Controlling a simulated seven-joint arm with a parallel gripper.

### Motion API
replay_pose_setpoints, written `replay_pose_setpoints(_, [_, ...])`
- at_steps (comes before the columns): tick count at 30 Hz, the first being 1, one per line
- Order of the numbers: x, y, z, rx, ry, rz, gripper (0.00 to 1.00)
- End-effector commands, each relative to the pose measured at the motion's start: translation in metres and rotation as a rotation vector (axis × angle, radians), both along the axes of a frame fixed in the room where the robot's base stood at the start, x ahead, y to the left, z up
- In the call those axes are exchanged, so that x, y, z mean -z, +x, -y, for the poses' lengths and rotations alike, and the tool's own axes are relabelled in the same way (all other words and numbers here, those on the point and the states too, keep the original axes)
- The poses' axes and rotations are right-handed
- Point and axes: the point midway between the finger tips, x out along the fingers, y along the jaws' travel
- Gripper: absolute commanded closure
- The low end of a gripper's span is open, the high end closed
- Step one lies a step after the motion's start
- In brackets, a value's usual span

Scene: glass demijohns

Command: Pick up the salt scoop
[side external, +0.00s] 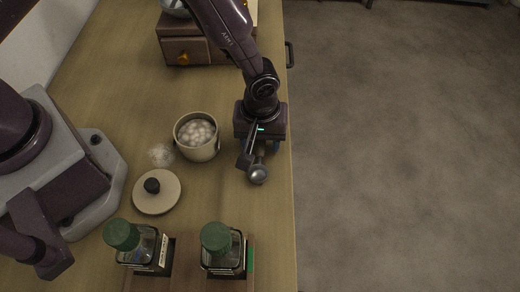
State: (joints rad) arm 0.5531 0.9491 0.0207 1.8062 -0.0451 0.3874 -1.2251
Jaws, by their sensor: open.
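The salt scoop appears to be the small tool with a round, shiny metal bowl (258,175) near the right edge of the table. Its bowl points toward the front, and its handle is mostly hidden under my gripper. My gripper (253,155) is over the handle end, with its fingers pointing down and apart. One dark finger shows left of the scoop; the other is mostly hidden. I cannot tell whether the fingers touch the handle. The scoop seems to lie on the table.
Left of my gripper stands a cream pot (206,153) of white lumps, with spilled white grains (161,154) and a black-knobbed lid (157,199) nearby. Two green-stoppered glass bottles (122,235) (216,238) stand in front. A drawer box (190,48) stands behind. The table's right edge is close.

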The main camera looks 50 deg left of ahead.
Motion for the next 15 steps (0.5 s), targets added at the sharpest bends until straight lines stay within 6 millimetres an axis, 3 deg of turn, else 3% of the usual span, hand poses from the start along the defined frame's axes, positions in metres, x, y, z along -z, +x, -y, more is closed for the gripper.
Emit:
replay_pose_setpoints(8, [0.0031,0.0004,0.0006,0.0,-0.001,0.001,0.48])
replay_pose_setpoints(15, [0.003,0.0003,0.0004,0.0,-0.001,0.001,1.0])
